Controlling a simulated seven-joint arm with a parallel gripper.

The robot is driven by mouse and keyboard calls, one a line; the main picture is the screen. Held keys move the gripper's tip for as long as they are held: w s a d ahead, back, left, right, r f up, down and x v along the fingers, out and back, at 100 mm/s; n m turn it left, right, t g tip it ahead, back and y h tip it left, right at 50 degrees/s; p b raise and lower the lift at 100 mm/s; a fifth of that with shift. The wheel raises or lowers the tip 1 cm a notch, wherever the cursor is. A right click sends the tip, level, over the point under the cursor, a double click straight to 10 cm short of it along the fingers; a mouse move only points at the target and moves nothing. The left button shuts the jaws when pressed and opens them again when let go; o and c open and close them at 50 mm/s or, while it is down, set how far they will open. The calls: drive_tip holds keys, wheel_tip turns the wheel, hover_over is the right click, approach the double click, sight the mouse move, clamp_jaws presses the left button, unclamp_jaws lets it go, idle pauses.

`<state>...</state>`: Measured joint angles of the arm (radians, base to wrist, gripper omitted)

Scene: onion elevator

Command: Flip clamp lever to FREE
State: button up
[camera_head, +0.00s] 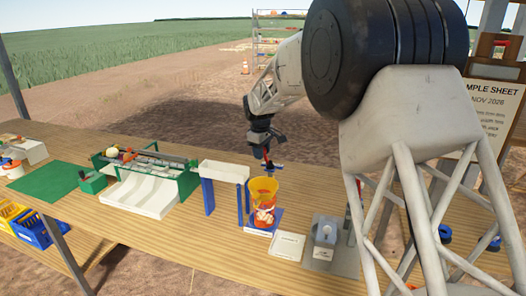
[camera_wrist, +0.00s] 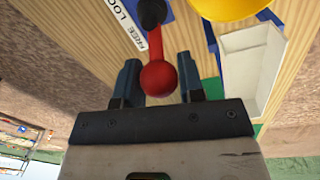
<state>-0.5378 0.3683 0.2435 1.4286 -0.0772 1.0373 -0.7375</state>
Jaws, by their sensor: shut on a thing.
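The clamp lever (camera_wrist: 155,45) shows in the wrist view as a red arm with a round red knob (camera_wrist: 157,78) and a black pivot (camera_wrist: 152,12) at the top edge. A white label strip (camera_wrist: 128,22) with FREE and LOC readable, the rest cut off, lies left of the pivot. My gripper (camera_wrist: 158,88) has a dark finger on each side of the knob and is shut on the lever. In the head view my gripper (camera_head: 267,163) is just above and behind the yellow bucket (camera_head: 263,186). The lever is too small there to judge its setting.
A white tray (camera_head: 224,171) on blue posts stands left of the bucket. An orange bag (camera_head: 265,214) hangs below the bucket. A grey plate with a small device (camera_head: 325,234) is to the right. A white sorting ramp (camera_head: 143,193) and green mat (camera_head: 52,183) lie left.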

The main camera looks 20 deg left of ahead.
drive_tip(key=shift+s+a+f, duration=0.1)
drive_tip(key=shift+s+f, duration=0.1)
drive_tip(key=o, duration=1)
drive_tip(key=shift+r, duration=0.1)
drive_tip(key=shift+w, duration=0.1)
drive_tip(key=shift+r, duration=0.25)
drive_tip(key=shift+r, duration=2.9)
